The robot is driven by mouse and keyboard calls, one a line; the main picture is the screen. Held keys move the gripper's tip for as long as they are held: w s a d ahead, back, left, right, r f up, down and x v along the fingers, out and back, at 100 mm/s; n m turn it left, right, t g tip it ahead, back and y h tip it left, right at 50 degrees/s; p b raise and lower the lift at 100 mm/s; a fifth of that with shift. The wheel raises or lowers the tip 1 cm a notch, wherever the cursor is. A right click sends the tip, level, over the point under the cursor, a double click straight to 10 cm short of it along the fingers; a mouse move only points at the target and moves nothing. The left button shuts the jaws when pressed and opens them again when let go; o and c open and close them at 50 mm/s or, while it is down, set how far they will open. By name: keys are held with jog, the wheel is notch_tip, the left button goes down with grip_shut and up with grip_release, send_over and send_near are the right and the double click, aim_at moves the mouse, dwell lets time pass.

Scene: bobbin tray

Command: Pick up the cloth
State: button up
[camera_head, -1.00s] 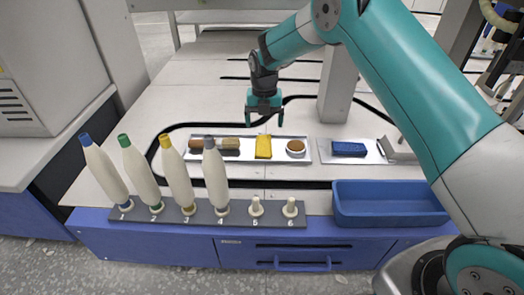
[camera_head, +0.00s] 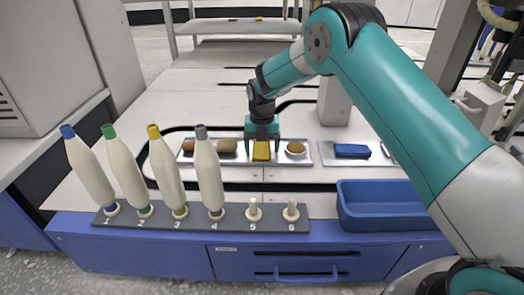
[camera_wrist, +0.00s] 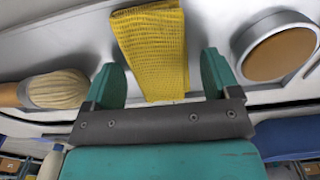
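The yellow cloth (camera_head: 261,151) lies folded in the tray (camera_head: 230,159) on the worktop. In the wrist view the cloth (camera_wrist: 152,48) shows a waffle weave, and its near end lies between my two fingers. My gripper (camera_head: 262,139) is just above the cloth, pointing down; the wrist view also shows my gripper (camera_wrist: 165,80) with its fingers apart, one on each side of the cloth. There are gaps between the fingers and the cloth, so nothing is held.
A brush (camera_head: 227,146) lies left of the cloth and a round brown-topped tin (camera_head: 295,149) right of it. A blue item (camera_head: 352,150) is on another tray. Several bobbins stand in a grey rack (camera_head: 270,220) in front, beside a blue bin (camera_head: 385,218).

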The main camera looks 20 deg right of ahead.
aim_at(262, 145)
jog(key=c, duration=0.7)
jog(key=shift+c, duration=0.2)
notch_tip(262, 145, up, 10)
jog(key=p, duration=0.6)
